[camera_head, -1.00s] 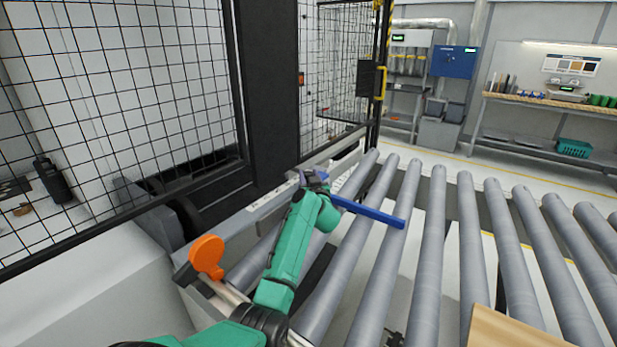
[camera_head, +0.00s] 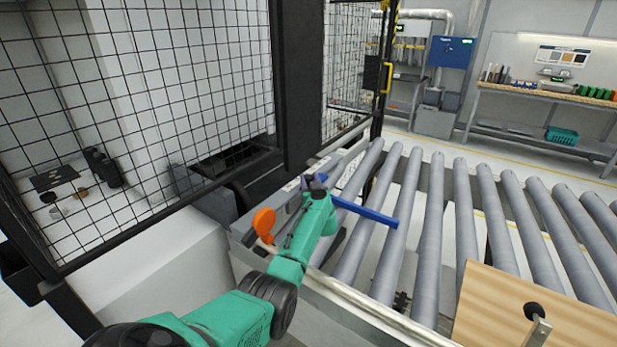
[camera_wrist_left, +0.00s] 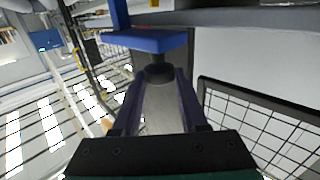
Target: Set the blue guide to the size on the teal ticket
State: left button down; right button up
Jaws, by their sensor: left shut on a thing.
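The blue guide (camera_head: 365,211) is a long bar lying out over the rollers from the rail at the left edge of the conveyor. In the left wrist view its blue block (camera_wrist_left: 150,40) is close ahead of the fingers. My left gripper (camera_head: 318,187) is at the rail end of the guide. In the left wrist view the left gripper (camera_wrist_left: 155,78) is shut on a dark round knob (camera_wrist_left: 158,73) just below the blue block. I cannot make out a teal ticket in these views. My right gripper is not in view.
An orange handle (camera_head: 264,224) stands left of my arm by the rail. Grey rollers (camera_head: 434,230) fill the middle. A wooden panel (camera_head: 490,310) lies at the lower right. A black mesh fence (camera_head: 180,90) is at the left.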

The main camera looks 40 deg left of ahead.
pick_arm(q)
jog(key=shift+w+f, duration=0.1)
jog(key=shift+w, duration=0.1)
jog(key=shift+c, duration=2.2)
grip_release()
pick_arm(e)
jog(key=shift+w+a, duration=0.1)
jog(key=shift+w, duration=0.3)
pick_arm(q)
jog(key=shift+d, duration=0.1)
jog(key=shift+s+d+p, duration=0.2)
jog(key=shift+d+p, duration=0.05)
jog(key=shift+p, duration=0.2)
jog(key=p+v, duration=0.4)
jog(key=v, duration=1)
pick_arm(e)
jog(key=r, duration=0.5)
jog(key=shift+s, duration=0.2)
pick_arm(q)
jog(key=shift+a, duration=0.1)
